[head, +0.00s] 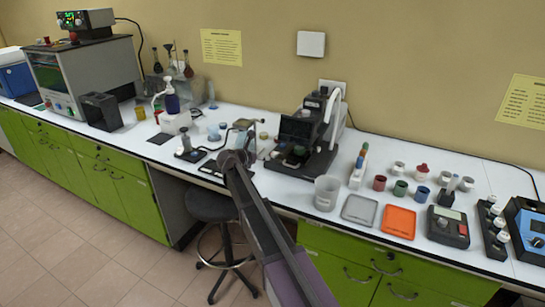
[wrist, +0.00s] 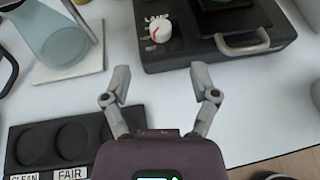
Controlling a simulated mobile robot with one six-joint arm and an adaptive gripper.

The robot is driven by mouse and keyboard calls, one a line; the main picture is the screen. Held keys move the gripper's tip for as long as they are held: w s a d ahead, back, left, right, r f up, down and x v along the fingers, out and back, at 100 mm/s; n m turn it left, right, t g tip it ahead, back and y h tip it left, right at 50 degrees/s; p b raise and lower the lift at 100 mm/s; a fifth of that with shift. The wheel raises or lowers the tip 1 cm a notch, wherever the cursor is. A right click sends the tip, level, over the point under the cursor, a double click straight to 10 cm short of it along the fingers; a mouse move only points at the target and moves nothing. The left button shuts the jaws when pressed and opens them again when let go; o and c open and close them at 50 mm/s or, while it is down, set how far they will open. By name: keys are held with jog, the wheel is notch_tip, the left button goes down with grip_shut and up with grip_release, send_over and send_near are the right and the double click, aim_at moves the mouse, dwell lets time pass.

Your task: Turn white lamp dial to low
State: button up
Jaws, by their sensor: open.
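The white lamp dial (wrist: 159,31) shows at the top of the wrist view, with a red mark on it and small white markings to its left. It sits on the corner of a black instrument base (wrist: 185,56). I cannot read its setting. My gripper (wrist: 160,84) is open and empty over the white bench, with its fingertips apart and short of the dial, touching nothing. In the head view my gripper (head: 234,157) is at the bench front, left of the black instrument (head: 300,140). The dial is too small to make out there.
A black tray marked CLEAN and FAIR (wrist: 52,146) lies left of my gripper. A glass vessel (wrist: 60,30) stands on a white plate at upper left. A metal handle (wrist: 243,42) is right of the dial. A clear beaker (head: 327,193) stands at the bench front.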

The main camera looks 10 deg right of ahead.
aim_at(273, 153)
jog(key=b+x, duration=0.3)
jog(key=x, duration=0.7)
grip_shut()
jog(key=shift+a, duration=0.25)
jog(key=shift+d, duration=0.15)
